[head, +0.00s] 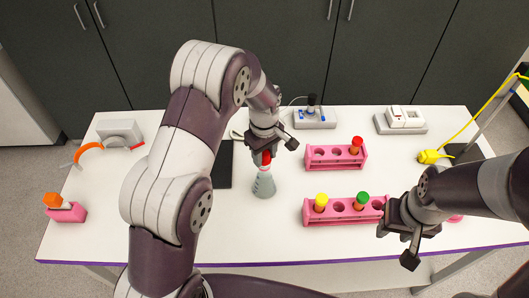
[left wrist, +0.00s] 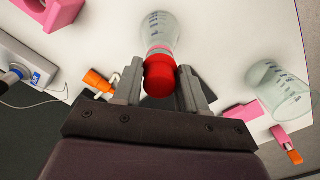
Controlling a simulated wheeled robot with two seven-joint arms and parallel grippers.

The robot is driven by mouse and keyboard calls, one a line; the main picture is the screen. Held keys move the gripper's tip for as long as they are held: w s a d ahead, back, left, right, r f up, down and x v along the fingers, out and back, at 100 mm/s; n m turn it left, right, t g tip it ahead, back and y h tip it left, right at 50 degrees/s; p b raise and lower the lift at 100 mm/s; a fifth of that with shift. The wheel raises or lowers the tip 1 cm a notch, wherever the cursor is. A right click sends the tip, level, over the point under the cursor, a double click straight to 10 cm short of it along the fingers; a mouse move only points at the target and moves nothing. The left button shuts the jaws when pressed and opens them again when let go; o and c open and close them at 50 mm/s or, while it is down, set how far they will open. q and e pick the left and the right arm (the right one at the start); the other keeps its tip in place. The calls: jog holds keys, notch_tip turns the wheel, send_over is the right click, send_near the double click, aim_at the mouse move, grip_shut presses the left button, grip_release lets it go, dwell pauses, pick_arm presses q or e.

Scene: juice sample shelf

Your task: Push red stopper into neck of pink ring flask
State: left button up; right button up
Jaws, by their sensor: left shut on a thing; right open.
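My left gripper (head: 266,150) is shut on the red stopper (head: 266,159), which also shows between the fingers in the left wrist view (left wrist: 159,75). The stopper is right above a clear conical flask (head: 264,185) standing on the white table. In the left wrist view the flask (left wrist: 159,28) has its neck up against the stopper's far end; I cannot tell how deep the stopper sits. My right gripper (head: 397,244) is open and empty at the table's front right.
Pink racks with coloured-cap tubes, a back one (head: 322,162) and a front one (head: 316,219), stand right of the flask. A second clear glass vessel (left wrist: 285,90) shows in the left wrist view. A white device (head: 404,118) sits at the back right.

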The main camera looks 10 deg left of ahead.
pick_arm(q)
jog(key=shift+f, duration=0.7)
dwell(0.5)
jog(key=shift+s+f+b, duration=0.15)
jog(key=shift+b, duration=0.15)
jog(key=o, duration=1)
jog(key=shift+o, duration=0.6)
jog(key=shift+w, duration=0.2)
